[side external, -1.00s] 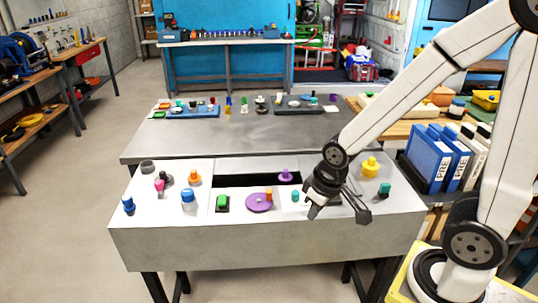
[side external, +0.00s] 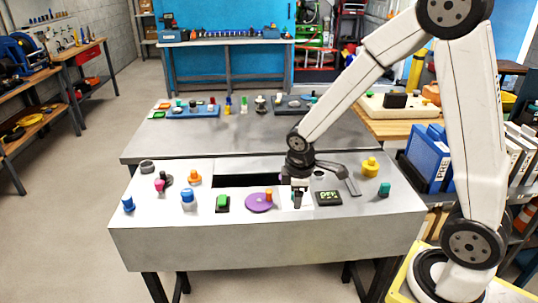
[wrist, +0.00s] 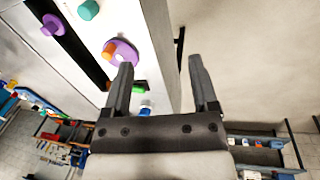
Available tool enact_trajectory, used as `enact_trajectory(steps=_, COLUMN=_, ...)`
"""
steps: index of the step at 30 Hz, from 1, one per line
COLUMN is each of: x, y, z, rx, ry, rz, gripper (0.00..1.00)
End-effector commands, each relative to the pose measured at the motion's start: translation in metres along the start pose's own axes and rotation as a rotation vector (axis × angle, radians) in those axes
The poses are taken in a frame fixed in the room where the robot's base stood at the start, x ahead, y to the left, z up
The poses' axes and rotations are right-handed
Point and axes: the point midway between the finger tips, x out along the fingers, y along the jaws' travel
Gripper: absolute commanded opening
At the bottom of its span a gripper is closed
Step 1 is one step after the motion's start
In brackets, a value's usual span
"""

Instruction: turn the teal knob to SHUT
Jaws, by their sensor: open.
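A small teal knob (side external: 293,195) stands on a pale panel of the grey console (side external: 180,250), partly hidden by my gripper's near finger in the side view. In the wrist view, a teal knob (wrist: 88,10) shows at the top left, outside the fingers. A second, darker teal knob (side external: 384,189) stands near the console's right end. My gripper (side external: 326,194) is open, its two fingers spread wide with nothing between them; the fingers (wrist: 160,68) also show empty in the wrist view. Whether it touches the console I cannot tell.
A purple disc (side external: 256,204) with an orange peg lies left of my gripper, beside a green button (side external: 222,202). A dark slot (side external: 235,181) runs behind.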

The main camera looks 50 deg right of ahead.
Motion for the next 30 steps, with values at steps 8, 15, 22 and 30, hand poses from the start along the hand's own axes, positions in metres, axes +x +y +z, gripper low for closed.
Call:
enact_trajectory(steps=8, x=0.039, y=0.062, z=-0.010, rx=-0.484, ry=-0.145, rz=0.020, gripper=0.75)
enact_trajectory(steps=15, x=0.066, y=0.102, z=-0.011, rx=-0.800, ry=-0.254, rz=0.011, gripper=0.75)
enact_trajectory(steps=22, x=0.074, y=0.114, z=-0.011, rx=-0.902, ry=-0.291, rz=0.002, gripper=0.75)
enact_trajectory(steps=30, x=0.077, y=0.114, z=-0.010, rx=-0.903, ry=-0.292, rz=0.002, gripper=0.75)
